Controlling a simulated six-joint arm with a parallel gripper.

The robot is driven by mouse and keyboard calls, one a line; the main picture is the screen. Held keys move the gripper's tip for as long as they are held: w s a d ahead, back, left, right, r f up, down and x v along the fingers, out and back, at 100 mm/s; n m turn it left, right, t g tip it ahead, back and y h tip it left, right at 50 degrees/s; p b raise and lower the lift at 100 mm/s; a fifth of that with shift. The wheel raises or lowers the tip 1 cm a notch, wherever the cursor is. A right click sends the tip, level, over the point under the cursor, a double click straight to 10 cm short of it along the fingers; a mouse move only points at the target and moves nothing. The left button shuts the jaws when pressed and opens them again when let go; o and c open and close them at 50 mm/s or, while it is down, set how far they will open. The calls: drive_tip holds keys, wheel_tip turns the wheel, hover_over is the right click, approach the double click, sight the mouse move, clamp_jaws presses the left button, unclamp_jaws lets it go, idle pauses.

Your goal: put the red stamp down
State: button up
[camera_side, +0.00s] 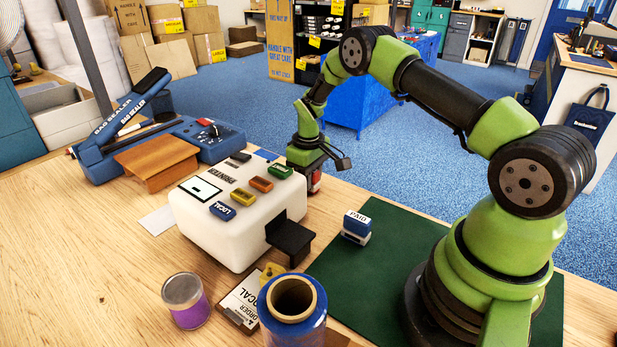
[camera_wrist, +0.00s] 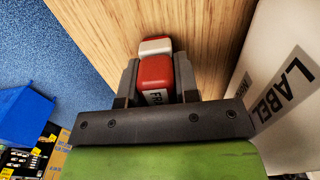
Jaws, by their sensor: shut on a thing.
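In the wrist view the red stamp (camera_wrist: 156,72) with a white lower part sits between the two fingers of my gripper (camera_wrist: 155,80), which is shut on it. Wooden table top (camera_wrist: 110,30) shows below and around it. In the side view my gripper (camera_side: 312,178) is beyond the white label printer (camera_side: 235,228), near the table's far edge. Only a small red part of the stamp (camera_side: 315,182) shows there, partly hidden by the gripper. I cannot tell whether the stamp touches the table.
The label printer stands close beside my gripper. A blue PAID stamp (camera_side: 356,226) stands on the green mat (camera_side: 395,250). A blue bag sealer (camera_side: 150,135) is at the left. A purple jar (camera_side: 186,300) and a blue roll (camera_side: 293,315) are in front.

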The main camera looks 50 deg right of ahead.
drive_tip(key=shift+f, duration=0.1)
drive_tip(key=o, duration=0.9)
